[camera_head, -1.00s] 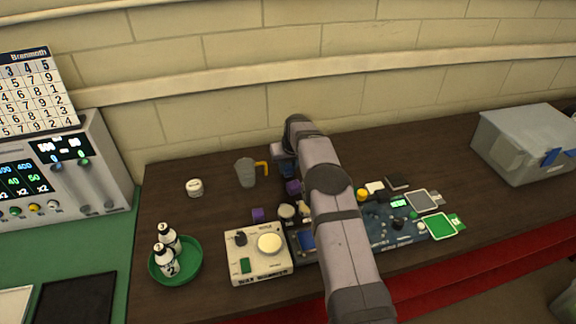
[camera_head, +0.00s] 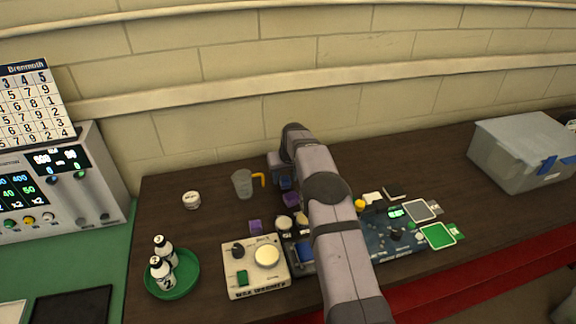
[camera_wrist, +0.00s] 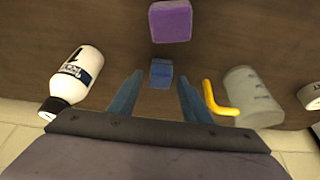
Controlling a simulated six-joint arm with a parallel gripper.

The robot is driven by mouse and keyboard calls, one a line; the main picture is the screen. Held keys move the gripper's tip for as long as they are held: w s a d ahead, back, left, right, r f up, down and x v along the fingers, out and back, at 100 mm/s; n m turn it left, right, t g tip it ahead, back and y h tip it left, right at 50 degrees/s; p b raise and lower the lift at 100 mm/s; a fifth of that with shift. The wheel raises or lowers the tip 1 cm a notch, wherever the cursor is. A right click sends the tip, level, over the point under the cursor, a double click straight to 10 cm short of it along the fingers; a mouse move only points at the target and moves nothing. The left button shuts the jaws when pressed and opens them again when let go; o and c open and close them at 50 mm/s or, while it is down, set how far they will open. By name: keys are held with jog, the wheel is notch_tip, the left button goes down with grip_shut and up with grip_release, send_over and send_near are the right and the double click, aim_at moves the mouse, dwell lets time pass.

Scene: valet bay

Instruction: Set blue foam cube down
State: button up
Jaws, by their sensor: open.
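The blue foam cube (camera_wrist: 161,73) shows in the wrist view between and just beyond the fingertips, with a gap on each side. It appears to rest on the dark brown table. In the head view the blue cube (camera_head: 286,183) is partly hidden beside my arm. My gripper (camera_wrist: 160,76) is open and points down over the cube, its two blue-grey fingers apart. A larger purple cube (camera_wrist: 170,22) lies just past the blue one, and in the head view this purple cube (camera_head: 291,199) is beside my arm.
A clear mug (camera_wrist: 250,97) with a yellow handle stands close to the right finger in the wrist view. A white bottle (camera_wrist: 77,75) is at the left. Another purple cube (camera_head: 255,226), a white device (camera_head: 256,268) and a green tray (camera_head: 174,276) with bottles are nearby.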

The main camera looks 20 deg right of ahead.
jog(key=b+v, duration=0.3)
jog(key=v, duration=0.8)
jog(key=shift+s, duration=0.15)
jog(key=s+a+f+g, duration=0.1)
jog(key=s+a+f, duration=0.1)
jog(key=s, duration=1.1)
jog(key=s+a+f+g, duration=0.2)
jog(key=s+f, duration=0.1)
jog(key=s, duration=1.1)
jog(key=s+a+f+g, duration=0.1)
jog(key=s+a+f, duration=0.1)
jog(key=s, duration=1.2)
jog(key=shift+f, duration=0.35)
jog(key=shift+s, duration=0.1)
